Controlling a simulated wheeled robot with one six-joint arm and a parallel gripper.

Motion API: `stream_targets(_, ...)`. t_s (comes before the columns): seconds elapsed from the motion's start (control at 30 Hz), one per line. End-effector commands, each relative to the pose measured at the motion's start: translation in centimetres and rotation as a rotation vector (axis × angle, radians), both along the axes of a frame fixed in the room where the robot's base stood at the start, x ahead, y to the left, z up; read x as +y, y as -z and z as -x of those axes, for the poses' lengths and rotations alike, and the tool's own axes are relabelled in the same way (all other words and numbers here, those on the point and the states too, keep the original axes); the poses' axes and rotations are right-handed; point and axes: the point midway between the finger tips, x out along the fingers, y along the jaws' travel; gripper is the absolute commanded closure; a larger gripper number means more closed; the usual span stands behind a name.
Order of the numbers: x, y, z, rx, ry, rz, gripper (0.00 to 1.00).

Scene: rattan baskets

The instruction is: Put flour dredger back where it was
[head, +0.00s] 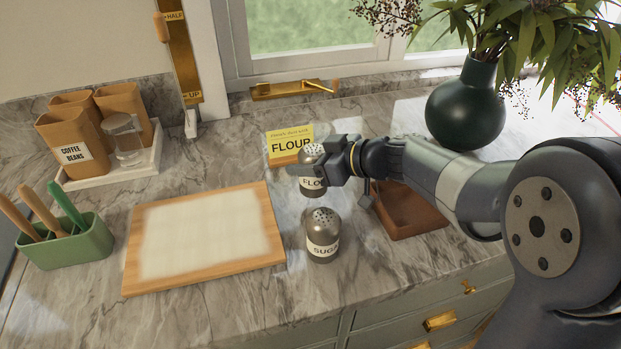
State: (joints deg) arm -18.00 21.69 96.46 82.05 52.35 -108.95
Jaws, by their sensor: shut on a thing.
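The flour dredger (313,184) is a dark metal shaker with a pale perforated top and a "FLO…" label, partly hidden by my gripper. My gripper (308,170) is shut on it, reaching in from the right. The dredger looks upright; I cannot tell whether its base touches the counter. A yellow "FLOUR" card (290,143) stands just behind and to the left of it. A similar dredger labelled "SUGA…" (322,240) stands upright on the counter in front of it.
A wooden board (275,252) with a pale floury surface lies left of the dredgers. A brown tray (415,222) sits to the right, under my arm. A dark green vase (465,110) stands at the back right. Canisters and a utensil holder (75,243) are at left.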

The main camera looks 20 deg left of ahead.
Motion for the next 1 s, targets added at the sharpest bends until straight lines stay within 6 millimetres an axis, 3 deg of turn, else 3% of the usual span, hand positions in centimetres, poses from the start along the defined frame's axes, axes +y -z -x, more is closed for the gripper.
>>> stream_targets(0.33,0.0,4.0,0.0,0.001,0.0,0.0,0.77)
stream_targets(0.87,0.0,4.7,0.0,-0.003,0.0,-0.001,0.77)
stream_targets(0.9,0.0,4.6,0.0,-0.001,0.0,-0.001,0.43)
stream_targets(1.0,0.0,4.6,0.0,-0.001,0.0,-0.001,0.35)
